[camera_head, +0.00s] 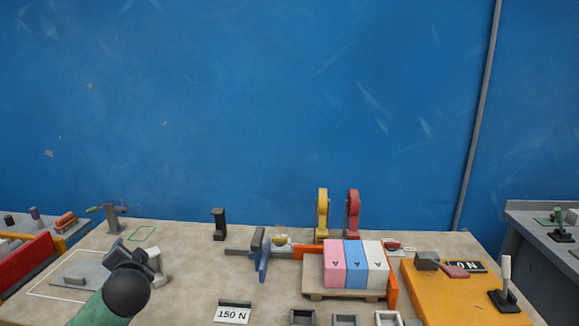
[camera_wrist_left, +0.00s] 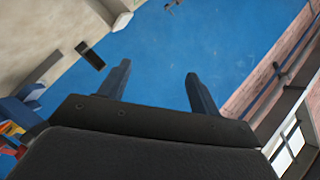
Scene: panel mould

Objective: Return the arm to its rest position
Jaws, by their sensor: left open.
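My left arm comes in from the bottom left of the head view, with a green link (camera_head: 98,308) and a dark round wrist. My left gripper (camera_head: 134,256) is over the left part of the table, near a grey plate (camera_head: 80,270). In the left wrist view the two dark fingers of the gripper (camera_wrist_left: 160,86) stand wide apart with nothing between them. Blue wall shows beyond them. My right arm and gripper are not in view.
An orange board (camera_head: 440,295) lies at right. Red bin (camera_head: 25,268) stands at left.

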